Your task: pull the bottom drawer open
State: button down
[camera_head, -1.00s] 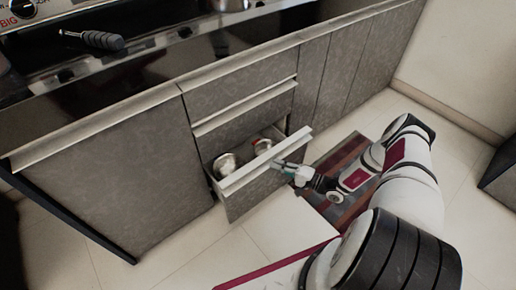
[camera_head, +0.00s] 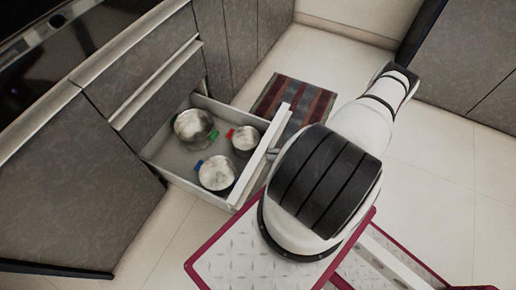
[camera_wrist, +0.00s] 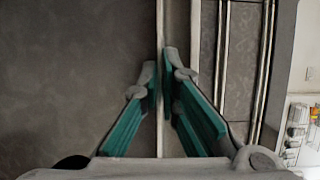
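The bottom drawer (camera_head: 151,155) is pulled well out of the grey cabinet in the head view, with several metal pots visible inside. Its pale front edge (camera_head: 274,134) runs beside my arm. In the wrist view my gripper (camera_wrist: 161,80) has its teal-padded fingers close together on either side of the drawer's pale edge strip (camera_wrist: 160,25), pinching it. In the head view my arm hides most of the gripper.
A pot (camera_head: 194,127) with a green handle, one (camera_head: 217,174) with a blue handle and one (camera_head: 245,141) with a red handle lie in the drawer. A striped mat (camera_head: 305,98) lies beyond. Tiled floor (camera_head: 440,165) is clear at right.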

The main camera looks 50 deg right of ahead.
jog(key=shift+s+d, duration=0.3)
jog(key=shift+s, duration=0.55)
jog(key=shift+s+d, duration=0.3)
jog(key=shift+s, duration=0.5)
jog(key=c, duration=1.8)
grip_release()
jog(key=v, duration=1.2)
